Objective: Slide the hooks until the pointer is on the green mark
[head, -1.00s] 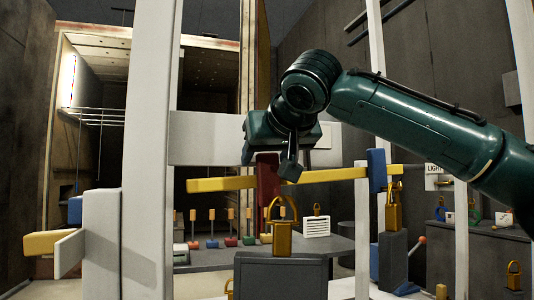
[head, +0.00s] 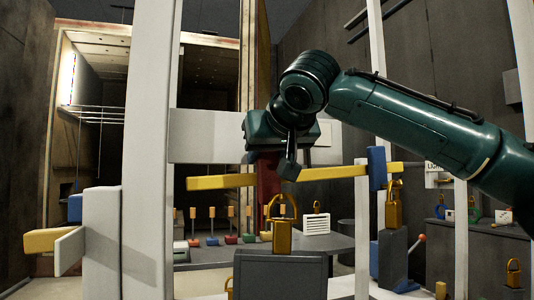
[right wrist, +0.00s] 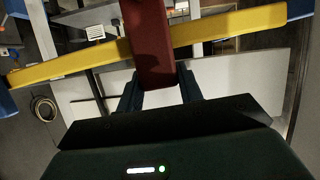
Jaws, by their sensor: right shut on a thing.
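My right gripper (head: 268,160) is shut on a dark red block (head: 267,186) at the yellow beam (head: 220,182). In the right wrist view the red block (right wrist: 150,40) is between the fingers, and the yellow beam (right wrist: 230,27) crosses at it. The beam slants slightly, its right end higher in the head view. A blue piece (head: 376,168) is on its right part, with a brass padlock-shaped weight (head: 393,210) just beyond. I cannot make out which parts are the hooks, nor a pointer or a green mark. My left gripper is out of view.
White posts (head: 150,140) and a white crossbar (head: 205,137) stand close around the beam. Another brass weight (head: 282,238) is at a dark grey block (head: 280,275) below. A grey bench (head: 330,243) holds several coloured handles.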

